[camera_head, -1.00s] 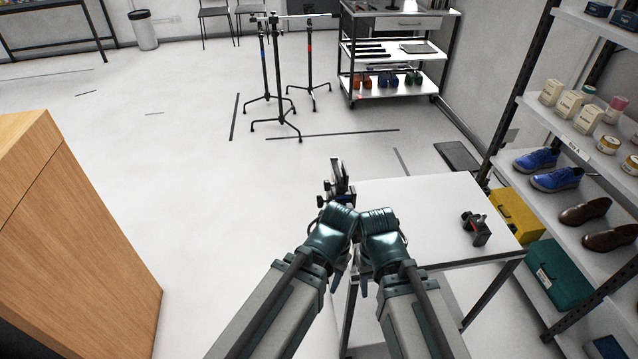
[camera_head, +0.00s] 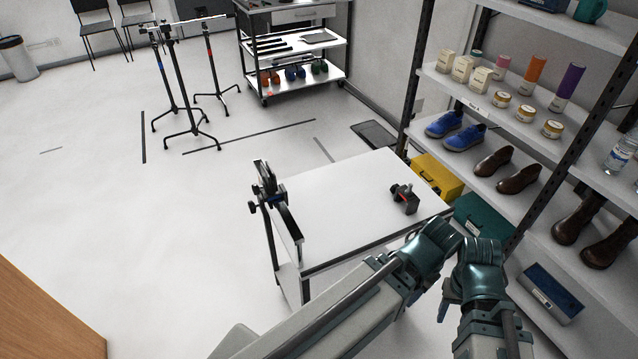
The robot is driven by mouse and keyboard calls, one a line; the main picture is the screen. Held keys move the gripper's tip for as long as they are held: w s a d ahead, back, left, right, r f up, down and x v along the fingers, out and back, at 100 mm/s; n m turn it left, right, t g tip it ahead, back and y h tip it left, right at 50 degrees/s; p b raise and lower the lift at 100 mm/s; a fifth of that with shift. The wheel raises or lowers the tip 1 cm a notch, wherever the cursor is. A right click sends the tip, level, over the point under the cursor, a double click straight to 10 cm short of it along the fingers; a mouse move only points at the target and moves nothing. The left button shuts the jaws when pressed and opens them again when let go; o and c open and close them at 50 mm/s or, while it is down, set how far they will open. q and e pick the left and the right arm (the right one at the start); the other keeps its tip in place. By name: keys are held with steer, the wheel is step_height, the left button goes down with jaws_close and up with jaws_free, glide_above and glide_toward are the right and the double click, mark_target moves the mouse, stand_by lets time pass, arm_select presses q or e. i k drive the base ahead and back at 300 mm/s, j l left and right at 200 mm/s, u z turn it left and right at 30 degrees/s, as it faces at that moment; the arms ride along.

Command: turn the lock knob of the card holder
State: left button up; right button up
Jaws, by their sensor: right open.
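A small black device with a red mark (camera_head: 405,198) stands on the right part of the white table (camera_head: 340,200). A black clamp-like fixture with side knobs (camera_head: 265,188) is at the table's left edge, with a long bar along that edge. I cannot tell for certain which one is the card holder. My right gripper (camera_head: 448,300) points down beyond the table's near right corner, apart from both; it is open, its fingers only partly seen. My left gripper (camera_head: 420,296) is beside it, mostly hidden by its own wrist and arm; its jaw state is not clear.
A shelf rack (camera_head: 490,120) with shoes, jars and boxes stands close on the right. A yellow case (camera_head: 437,176) and a teal case (camera_head: 485,224) sit low beside the table. A wooden cabinet (camera_head: 45,325) is at lower left. The floor left of the table is clear.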

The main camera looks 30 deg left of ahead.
mark_target(257, 189)
steer(key=z, duration=3.35)
steer(key=k+l, duration=0.1)
steer(key=k, duration=4.25)
